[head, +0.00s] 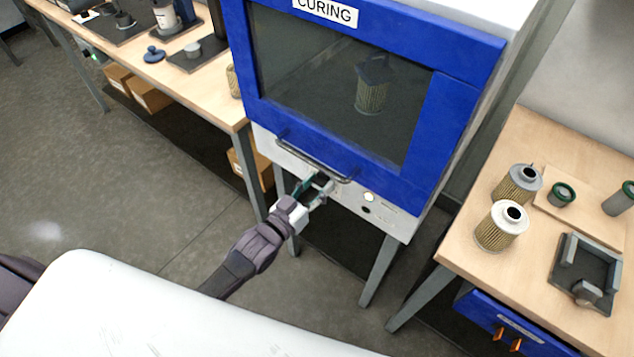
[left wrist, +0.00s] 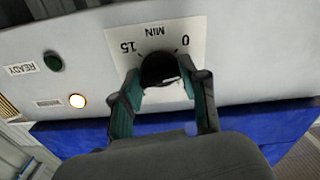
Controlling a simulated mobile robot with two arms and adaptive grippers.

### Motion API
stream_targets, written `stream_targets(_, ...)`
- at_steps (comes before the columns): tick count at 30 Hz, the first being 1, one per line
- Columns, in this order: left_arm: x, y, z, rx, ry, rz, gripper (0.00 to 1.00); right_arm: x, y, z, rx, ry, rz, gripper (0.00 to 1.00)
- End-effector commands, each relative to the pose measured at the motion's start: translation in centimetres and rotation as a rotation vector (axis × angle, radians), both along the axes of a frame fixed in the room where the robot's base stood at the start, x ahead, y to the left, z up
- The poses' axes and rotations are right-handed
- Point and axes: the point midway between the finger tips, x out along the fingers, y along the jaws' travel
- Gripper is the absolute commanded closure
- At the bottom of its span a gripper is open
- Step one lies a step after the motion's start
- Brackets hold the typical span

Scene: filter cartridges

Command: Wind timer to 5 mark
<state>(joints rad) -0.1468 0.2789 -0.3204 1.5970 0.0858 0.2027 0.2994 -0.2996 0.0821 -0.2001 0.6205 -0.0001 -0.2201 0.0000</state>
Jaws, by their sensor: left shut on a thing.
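The timer knob (left wrist: 160,70) is a dark round dial on a white plate (left wrist: 188,30) marked MIN, with 0 and 15 showing upside down in the left wrist view. My left gripper (left wrist: 163,82) has its two teal-lined fingers closed around the knob's sides. In the head view my left gripper (head: 318,188) reaches the white panel below the oven door handle, and it hides the knob there. The 5 mark and the knob's pointer cannot be read clearly. My right gripper is not in view.
The blue curing oven (head: 440,140) has its door shut, with a filter cartridge (head: 371,95) inside. Its handle (head: 312,160) is just above my gripper. A lit lamp (left wrist: 77,101) and a dark green READY lamp (left wrist: 53,61) are beside the dial. Tables stand on both sides.

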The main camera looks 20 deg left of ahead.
Motion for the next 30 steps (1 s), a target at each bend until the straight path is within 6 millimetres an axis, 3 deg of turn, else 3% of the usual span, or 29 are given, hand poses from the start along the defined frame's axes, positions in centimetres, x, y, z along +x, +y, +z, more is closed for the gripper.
stream_targets(30, -0.05, -0.02, -0.11, 0.860, -0.311, 0.000, 0.91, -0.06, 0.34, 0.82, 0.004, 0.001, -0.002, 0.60)
